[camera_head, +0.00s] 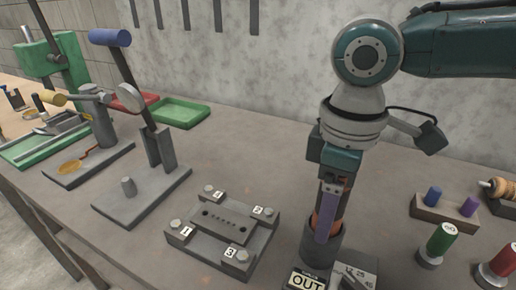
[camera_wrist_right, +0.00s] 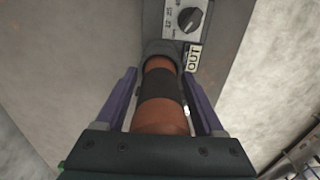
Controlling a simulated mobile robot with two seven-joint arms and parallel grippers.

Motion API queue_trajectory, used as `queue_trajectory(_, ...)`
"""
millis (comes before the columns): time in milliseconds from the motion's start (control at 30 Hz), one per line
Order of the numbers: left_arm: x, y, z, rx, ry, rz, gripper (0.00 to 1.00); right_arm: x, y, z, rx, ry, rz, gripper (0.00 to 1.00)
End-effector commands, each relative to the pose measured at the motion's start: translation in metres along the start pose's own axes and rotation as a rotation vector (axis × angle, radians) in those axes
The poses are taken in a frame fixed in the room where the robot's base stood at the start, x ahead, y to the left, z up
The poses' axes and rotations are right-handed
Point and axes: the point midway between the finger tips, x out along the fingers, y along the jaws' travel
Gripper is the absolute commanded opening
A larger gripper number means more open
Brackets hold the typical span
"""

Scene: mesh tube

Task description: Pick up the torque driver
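The torque driver (camera_wrist_right: 162,110) has an orange-brown handle with a dark band. It stands in a grey round holder (camera_head: 320,243), and part of its handle (camera_head: 340,208) shows in the head view. My right gripper (camera_head: 330,225) points down over the driver. In the right wrist view, its purple fingers (camera_wrist_right: 158,75) lie on either side of the handle, with narrow gaps beside it, so it looks open around the handle. The driver's lower end is hidden in the holder. My left gripper is not in view.
An "OUT" label (camera_head: 307,282) and a dial box (camera_head: 352,274) sit close to the holder. A grey plate with numbered bolts (camera_head: 222,230) lies to the left. Red (camera_head: 497,268) and green (camera_head: 437,243) cylinders stand at right. Lever fixtures (camera_head: 140,195) fill the left side.

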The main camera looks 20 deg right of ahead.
Motion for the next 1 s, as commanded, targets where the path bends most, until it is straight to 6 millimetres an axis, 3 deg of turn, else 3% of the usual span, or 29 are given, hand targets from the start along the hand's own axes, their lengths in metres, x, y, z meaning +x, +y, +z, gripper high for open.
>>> queue_trajectory(67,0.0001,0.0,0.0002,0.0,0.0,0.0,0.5,-0.0002,0.0,0.0,0.0,0.0,0.0,0.6)
queue_trajectory(600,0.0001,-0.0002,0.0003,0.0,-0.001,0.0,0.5,-0.0004,0.0,0.0,0.0,0.0,0.0,0.0)
queue_trajectory(1000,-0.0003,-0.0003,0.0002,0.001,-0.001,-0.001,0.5,-0.0024,0.0003,-0.0008,0.0,0.002,0.001,0.0)
